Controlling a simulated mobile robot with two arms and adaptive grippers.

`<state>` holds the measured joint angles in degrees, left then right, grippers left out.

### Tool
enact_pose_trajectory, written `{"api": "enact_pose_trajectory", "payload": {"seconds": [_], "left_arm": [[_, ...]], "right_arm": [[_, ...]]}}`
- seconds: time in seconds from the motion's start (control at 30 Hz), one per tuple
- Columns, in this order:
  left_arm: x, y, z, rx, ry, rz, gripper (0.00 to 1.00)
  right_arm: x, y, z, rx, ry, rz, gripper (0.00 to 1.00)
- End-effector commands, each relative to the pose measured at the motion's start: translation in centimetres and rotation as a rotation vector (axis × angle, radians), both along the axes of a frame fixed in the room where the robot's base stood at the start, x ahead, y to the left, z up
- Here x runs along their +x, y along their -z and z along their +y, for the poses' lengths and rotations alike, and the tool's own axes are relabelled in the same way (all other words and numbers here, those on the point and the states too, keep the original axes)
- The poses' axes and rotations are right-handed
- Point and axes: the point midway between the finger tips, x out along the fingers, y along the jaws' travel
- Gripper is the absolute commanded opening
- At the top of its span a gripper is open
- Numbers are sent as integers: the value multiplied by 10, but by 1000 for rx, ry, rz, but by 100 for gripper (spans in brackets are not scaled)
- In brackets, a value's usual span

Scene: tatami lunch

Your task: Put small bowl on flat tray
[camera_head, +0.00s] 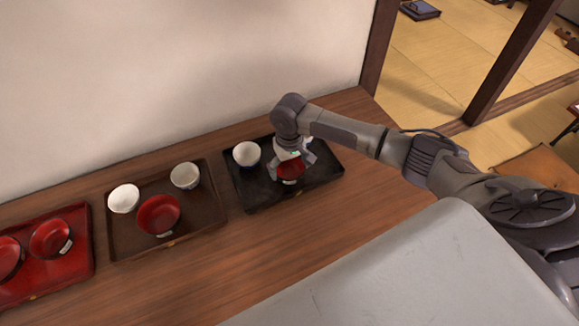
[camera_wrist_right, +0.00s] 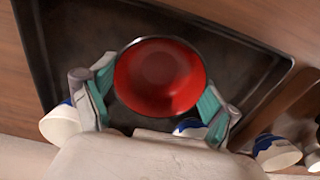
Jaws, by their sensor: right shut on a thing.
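My right gripper (camera_head: 291,168) is over the black flat tray (camera_head: 256,203), shut on a small red bowl (camera_head: 289,173). In the right wrist view the red bowl (camera_wrist_right: 160,78) sits upright, its open side facing the camera, between the two green-padded fingers of the gripper (camera_wrist_right: 158,95). The black tray (camera_wrist_right: 90,50) lies beneath it. I cannot tell whether the bowl's base touches the tray. A white bowl (camera_head: 246,154) stands on the black tray to the left of the gripper. My left gripper is not in view.
Left of the black tray, a brown tray (camera_head: 130,243) holds a red bowl (camera_head: 159,214) and two white bowls (camera_head: 123,198) (camera_head: 185,175). A red tray (camera_head: 80,263) with red bowls is at far left. A wall runs behind. The wooden surface in front is clear.

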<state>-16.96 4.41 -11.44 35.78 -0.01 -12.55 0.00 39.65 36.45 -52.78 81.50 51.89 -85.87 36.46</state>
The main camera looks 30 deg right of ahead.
Motion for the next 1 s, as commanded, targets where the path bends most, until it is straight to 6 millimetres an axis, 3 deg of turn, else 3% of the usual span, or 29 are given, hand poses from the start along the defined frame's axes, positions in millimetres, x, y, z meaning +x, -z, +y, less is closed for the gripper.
{"api": "enact_pose_trajectory", "payload": {"seconds": [0.37,0.4,0.47,0.83,1.0], "left_arm": [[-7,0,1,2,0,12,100],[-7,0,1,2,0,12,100],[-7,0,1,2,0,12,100],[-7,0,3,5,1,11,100],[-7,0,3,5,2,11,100]], "right_arm": [[0,5,0,1,0,1,50],[-1,6,0,1,0,1,88],[0,5,0,0,-1,1,98],[0,4,0,0,-1,-1,100],[1,-15,0,1,-2,-3,100]]}}
